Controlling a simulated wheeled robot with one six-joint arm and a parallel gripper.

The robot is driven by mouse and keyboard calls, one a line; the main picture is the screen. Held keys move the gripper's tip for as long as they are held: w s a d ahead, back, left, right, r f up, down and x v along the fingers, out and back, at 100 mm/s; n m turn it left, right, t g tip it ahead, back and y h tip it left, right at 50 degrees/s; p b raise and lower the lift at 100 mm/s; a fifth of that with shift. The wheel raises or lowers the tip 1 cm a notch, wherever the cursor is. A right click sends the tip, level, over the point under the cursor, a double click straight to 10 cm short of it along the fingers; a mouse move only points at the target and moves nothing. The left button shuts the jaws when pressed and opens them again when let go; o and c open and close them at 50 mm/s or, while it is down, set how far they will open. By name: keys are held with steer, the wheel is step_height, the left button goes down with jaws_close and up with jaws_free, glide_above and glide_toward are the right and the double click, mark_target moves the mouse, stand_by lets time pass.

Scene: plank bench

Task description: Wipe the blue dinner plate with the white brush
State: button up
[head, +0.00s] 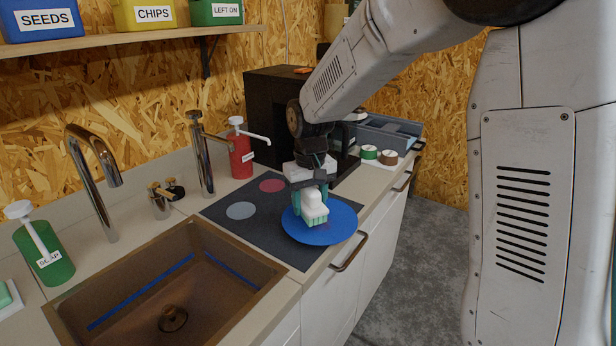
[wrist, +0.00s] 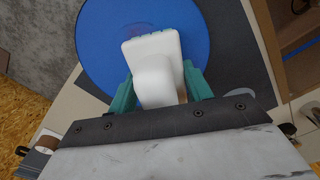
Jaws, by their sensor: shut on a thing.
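The blue dinner plate (head: 341,224) lies on a dark mat on the counter, near the front edge. It fills much of the upper wrist view (wrist: 105,38). The white brush (head: 314,204) is over the plate, its bristle side facing down. Its white body also shows in the wrist view (wrist: 155,70). My gripper (head: 311,206) is shut on the brush, with a green finger on each side of it. In the head view the bristles appear at the plate's surface; I cannot tell for certain whether they touch.
The dark mat (head: 220,207) also bears a red disc (head: 272,185) and a grey disc (head: 241,210). A brown sink (head: 240,285) with a tall tap (head: 92,160) is at left. A red pump bottle (head: 241,155) stands behind the mat. A blue-grey tray (head: 385,135) is beyond the plate.

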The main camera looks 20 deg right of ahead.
steer(key=shift+d+r, duration=0.1)
steer(key=shift+r, duration=3.1)
